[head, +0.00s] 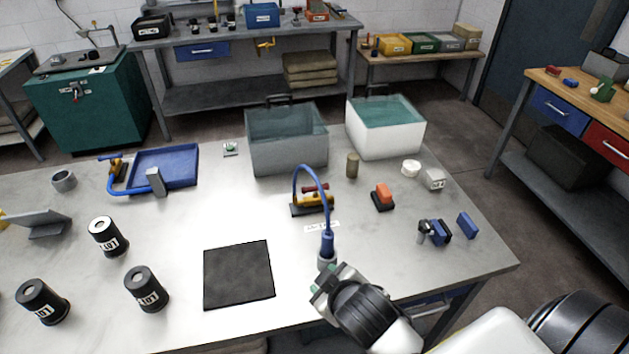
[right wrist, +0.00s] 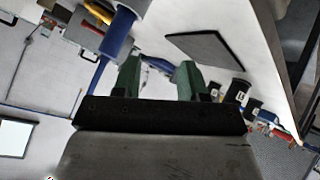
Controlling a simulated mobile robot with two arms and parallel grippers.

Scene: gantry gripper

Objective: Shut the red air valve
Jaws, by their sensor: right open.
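The air valve (head: 312,201) is a brass body with a dark red handle, on a dark base in the middle of the table. The handle lies roughly level across the body. A blue hose (head: 299,177) arcs up from beside it and comes down to a blue fitting (head: 327,244). My right gripper (head: 325,284) is in front of the valve, near the fitting and apart from the handle. Its green fingers are spread and empty in the right wrist view (right wrist: 158,79), beside a thick blue part (right wrist: 119,25). My left gripper is out of view.
A grey tank (head: 287,155) and a white tank (head: 386,139) stand behind the valve. A blue tray (head: 165,165) is at the back left.

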